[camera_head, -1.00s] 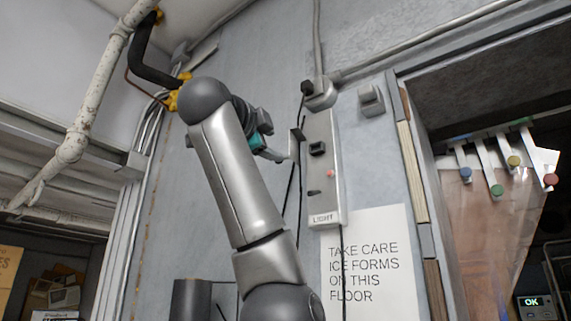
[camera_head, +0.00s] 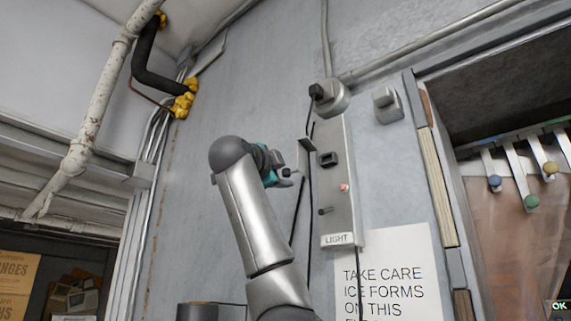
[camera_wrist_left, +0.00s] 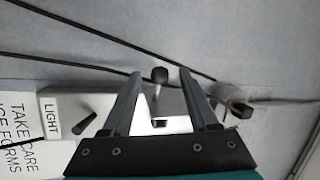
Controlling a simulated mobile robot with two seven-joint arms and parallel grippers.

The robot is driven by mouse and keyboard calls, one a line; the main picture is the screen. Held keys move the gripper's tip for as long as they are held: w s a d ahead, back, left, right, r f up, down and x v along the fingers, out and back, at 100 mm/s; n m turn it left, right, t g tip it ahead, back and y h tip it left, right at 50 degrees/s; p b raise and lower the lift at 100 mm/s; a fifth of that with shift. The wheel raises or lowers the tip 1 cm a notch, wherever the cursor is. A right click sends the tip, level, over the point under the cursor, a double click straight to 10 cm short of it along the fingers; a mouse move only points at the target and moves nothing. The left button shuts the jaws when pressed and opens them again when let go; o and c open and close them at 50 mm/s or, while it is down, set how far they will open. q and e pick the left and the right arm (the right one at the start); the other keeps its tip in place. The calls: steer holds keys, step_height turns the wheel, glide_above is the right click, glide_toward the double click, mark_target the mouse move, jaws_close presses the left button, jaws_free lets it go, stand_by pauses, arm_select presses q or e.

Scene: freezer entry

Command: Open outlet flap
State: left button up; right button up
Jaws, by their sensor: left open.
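A grey wall panel (camera_head: 341,212) carries a dark square socket (camera_head: 327,158), a red lamp and a small lever above a LIGHT label. A thin plate (camera_head: 307,143), which looks like the outlet flap, stands out at the panel's left edge beside the socket. My left gripper (camera_head: 296,174) is left of the panel, partly hidden by its own wrist. In the left wrist view its open fingers (camera_wrist_left: 163,85) frame a dark round knob (camera_wrist_left: 160,75) and a bright plate (camera_wrist_left: 172,102). I cannot tell whether a finger touches the plate. My right gripper is not in view.
Black cables hang close beside my gripper. A paper sign (camera_head: 393,270) is below right, near the doorway frame. The wall to the left is largely clear.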

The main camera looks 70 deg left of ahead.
arm_select(q)
steer(key=shift+p+x, duration=0.45)
steer(key=shift+x, duration=0.9)
steer(key=shift+c, duration=0.2)
jaws_close()
